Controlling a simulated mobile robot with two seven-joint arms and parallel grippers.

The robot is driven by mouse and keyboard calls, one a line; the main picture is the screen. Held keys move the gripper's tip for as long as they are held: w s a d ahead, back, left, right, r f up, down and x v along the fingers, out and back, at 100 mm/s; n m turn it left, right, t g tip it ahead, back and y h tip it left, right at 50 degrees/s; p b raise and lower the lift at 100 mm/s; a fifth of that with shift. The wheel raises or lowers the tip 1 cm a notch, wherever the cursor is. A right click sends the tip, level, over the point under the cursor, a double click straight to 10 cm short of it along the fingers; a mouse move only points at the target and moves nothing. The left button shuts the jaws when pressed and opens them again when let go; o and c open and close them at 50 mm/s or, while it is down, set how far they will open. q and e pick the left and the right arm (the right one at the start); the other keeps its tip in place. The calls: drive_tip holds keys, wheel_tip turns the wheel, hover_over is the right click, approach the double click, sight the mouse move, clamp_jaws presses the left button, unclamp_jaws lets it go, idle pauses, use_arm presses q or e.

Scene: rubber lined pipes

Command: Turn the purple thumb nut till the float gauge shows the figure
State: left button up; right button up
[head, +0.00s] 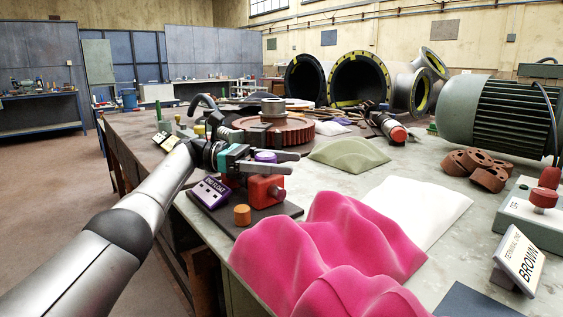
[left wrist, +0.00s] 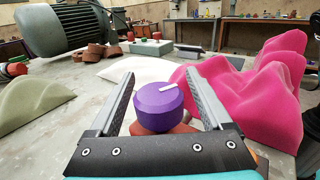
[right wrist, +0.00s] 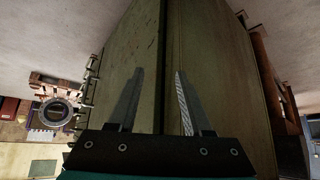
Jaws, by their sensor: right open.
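The purple thumb nut (head: 265,157) sits on top of a red block (head: 266,190) on a dark base plate. In the left wrist view the purple thumb nut (left wrist: 158,108) shows a white mark across its top. My left gripper (head: 290,162) is open, with its fingers to either side of the nut; I see a gap on both sides. A purple sign (head: 212,192) with white panels stands left of the block; its small print is not readable, and I cannot pick out the float gauge's reading. My right gripper (right wrist: 158,72) is open and empty, away from the bench items.
An orange knob (head: 242,215) is in front of the red block. A pink wavy sheet (head: 335,245) lies close on the right, with a green cloth (head: 348,154) behind. A brown gear wheel (head: 273,131), a motor (head: 490,110) and wide pipes (head: 358,80) stand farther back.

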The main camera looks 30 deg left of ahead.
use_arm(q)
drive_tip(key=shift+a+r, duration=0.1)
drive_tip(key=shift+r, duration=0.1)
wheel_tip(320, 180, up, 20)
drive_tip(key=p, duration=0.8)
drive_tip(key=shift+f+p, duration=0.15)
drive_tip(key=shift+p, duration=0.25)
use_arm(e)
drive_tip(key=s+d+f+g, duration=0.2)
drive_tip(key=s+f, duration=0.1)
drive_tip(key=f, duration=0.4)
drive_tip(key=s+d+f+g+h, duration=0.1)
drive_tip(key=s+d+f+g, duration=0.1)
drive_tip(key=f, duration=0.4)
drive_tip(key=shift+s+f+g+h, duration=0.3)
drive_tip(key=shift+s+f+g, duration=0.15)
drive_tip(key=shift+s, duration=0.55)
